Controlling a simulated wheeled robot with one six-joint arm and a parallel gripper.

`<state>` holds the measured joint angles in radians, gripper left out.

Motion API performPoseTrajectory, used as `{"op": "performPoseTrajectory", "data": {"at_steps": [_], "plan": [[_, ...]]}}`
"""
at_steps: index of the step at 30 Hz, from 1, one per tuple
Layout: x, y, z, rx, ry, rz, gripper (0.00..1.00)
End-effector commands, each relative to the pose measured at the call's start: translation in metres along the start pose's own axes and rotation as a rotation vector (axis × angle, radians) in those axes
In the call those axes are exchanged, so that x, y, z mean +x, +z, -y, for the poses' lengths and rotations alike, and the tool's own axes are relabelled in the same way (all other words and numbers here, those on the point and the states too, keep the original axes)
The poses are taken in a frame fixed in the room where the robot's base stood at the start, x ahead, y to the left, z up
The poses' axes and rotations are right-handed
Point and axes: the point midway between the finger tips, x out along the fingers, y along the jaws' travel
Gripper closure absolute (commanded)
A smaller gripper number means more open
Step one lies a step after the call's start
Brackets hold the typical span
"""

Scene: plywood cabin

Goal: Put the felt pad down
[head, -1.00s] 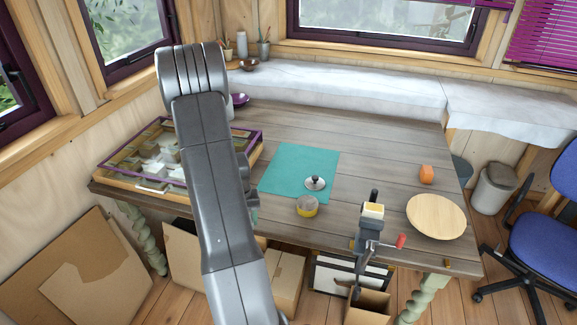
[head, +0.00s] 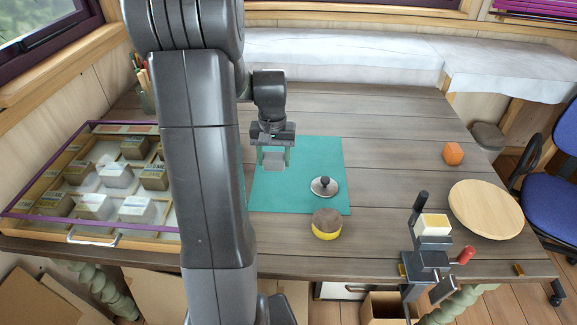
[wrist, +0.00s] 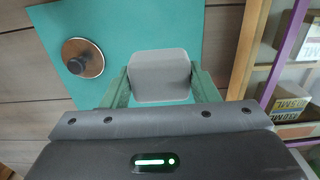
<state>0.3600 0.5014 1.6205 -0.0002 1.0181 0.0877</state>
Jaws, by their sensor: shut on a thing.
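The felt pad (head: 273,161), a grey block with rounded corners, is between the two green fingers of my gripper (head: 274,156). My gripper is shut on it, over the left part of the teal mat (head: 303,200). In the wrist view the pad (wrist: 158,74) sits between the fingertips with the mat (wrist: 125,25) behind it. I cannot tell how high the pad is above the mat. My arm hides part of the table left of the mat.
A round lidded knob piece (head: 324,187) lies on the mat. A yellow-and-brown round block (head: 326,224) stands in front. A glass-topped case (head: 90,238) is at left. The mat's far right is clear.

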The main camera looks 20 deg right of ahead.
Motion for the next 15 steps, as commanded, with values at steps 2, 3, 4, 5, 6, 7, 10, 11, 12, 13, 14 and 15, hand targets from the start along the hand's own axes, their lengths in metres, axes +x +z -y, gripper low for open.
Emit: {"op": "performPoseTrajectory", "data": {"at_steps": [2, 3, 4, 5, 6, 7, 10, 11, 12, 13, 14, 15], "plan": [[0.013, 0.001, -0.002, 0.003, 0.0, 0.004, 0.64], [0.02, 0.002, -0.002, 0.003, 0.0, 0.006, 0.64], [0.026, 0.002, -0.002, 0.003, 0.001, 0.006, 0.64], [0.032, 0.002, -0.002, 0.003, 0.001, 0.007, 0.64], [0.039, 0.002, -0.002, 0.003, 0.001, 0.006, 0.64], [0.044, 0.002, -0.002, 0.003, 0.001, 0.006, 0.64], [0.055, 0.001, -0.001, 0.003, 0.0, 0.003, 0.64], [0.057, 0.001, -0.001, 0.003, 0.0, 0.002, 0.64], [0.059, 0.001, -0.001, 0.003, 0.0, 0.003, 0.64], [0.061, 0.001, -0.001, 0.002, 0.0, 0.003, 0.64], [0.064, 0.001, -0.001, 0.003, 0.0, 0.003, 0.64], [0.068, 0.001, -0.001, 0.003, 0.0, 0.003, 0.64]]}}
